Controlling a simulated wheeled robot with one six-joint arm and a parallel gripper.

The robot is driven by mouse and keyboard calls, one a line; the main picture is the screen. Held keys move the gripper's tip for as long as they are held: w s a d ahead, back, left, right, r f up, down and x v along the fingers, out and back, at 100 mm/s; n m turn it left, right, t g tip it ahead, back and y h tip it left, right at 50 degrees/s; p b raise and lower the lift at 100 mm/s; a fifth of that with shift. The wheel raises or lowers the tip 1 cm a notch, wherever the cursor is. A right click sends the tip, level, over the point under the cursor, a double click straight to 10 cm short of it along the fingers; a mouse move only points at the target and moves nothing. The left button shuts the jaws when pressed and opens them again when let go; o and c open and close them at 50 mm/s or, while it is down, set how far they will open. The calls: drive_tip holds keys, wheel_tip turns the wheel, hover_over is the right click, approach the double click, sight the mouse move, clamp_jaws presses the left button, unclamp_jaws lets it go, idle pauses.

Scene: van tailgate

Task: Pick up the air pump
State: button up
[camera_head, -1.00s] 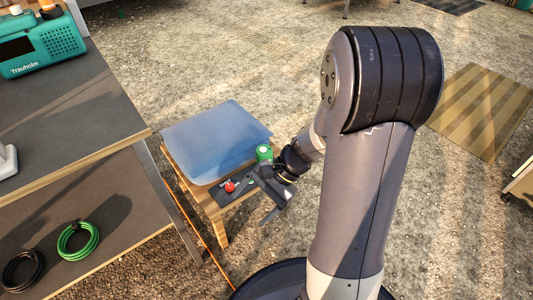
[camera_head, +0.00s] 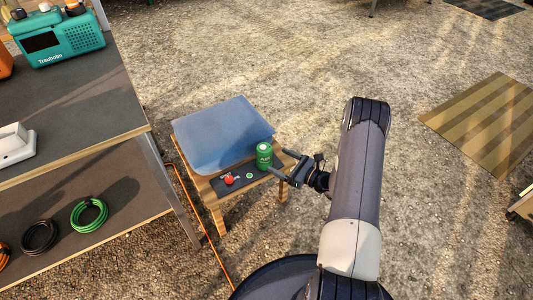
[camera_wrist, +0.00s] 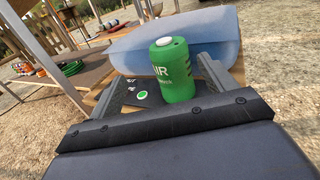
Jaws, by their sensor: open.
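The air pump is a green cylinder (camera_head: 264,156) with a pale top, standing upright at the right side of a small wooden stool. In the wrist view the air pump (camera_wrist: 175,88) shows "AIR" on its side and stands between the fingers in the picture. My gripper (camera_head: 279,162) is open and empty, just right of the pump, with its fingers pointing toward it. In the wrist view the gripper (camera_wrist: 160,70) has one finger on each side of the pump. Whether either finger touches it I cannot tell.
A blue cushion (camera_head: 220,133) lies on the stool behind the pump. A red item (camera_head: 230,178) sits on the stool's dark front panel. A workbench (camera_head: 75,110) with a teal radio (camera_head: 58,38) and coiled hoses (camera_head: 89,215) stands left.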

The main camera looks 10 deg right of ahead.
sight(271, 155)
drive_tip(key=shift+w+d+f+m+t, duration=0.1)
drive_tip(key=shift+d+f+m+t, duration=0.2)
drive_tip(key=shift+d, duration=0.05)
drive_tip(key=shift+w+a+f, duration=0.1)
drive_tip(key=shift+w+f, duration=0.05)
drive_tip(key=shift+w, duration=0.1)
drive_tip(key=b+x, duration=0.1)
drive_tip(key=x, duration=0.3)
drive_tip(key=shift+w+a, duration=0.2)
drive_tip(key=shift+w, duration=0.1)
drive_tip(key=b+x, duration=0.1)
drive_tip(key=x, duration=0.2)
drive_tip(key=b+x, duration=0.1)
drive_tip(key=shift+w+a+f+b, duration=0.25)
drive_tip(key=shift+w+f+b, duration=0.05)
drive_tip(key=shift+w+b, duration=0.05)
drive_tip(key=shift+w+a+r, duration=0.1)
drive_tip(key=shift+w+a, duration=0.1)
drive_tip(key=shift+w, duration=0.05)
drive_tip(key=shift+c, duration=0.2)
drive_tip(key=c, duration=1.2)
drive_tip(key=shift+r, duration=0.1)
drive_tip(key=shift+c, duration=0.6)
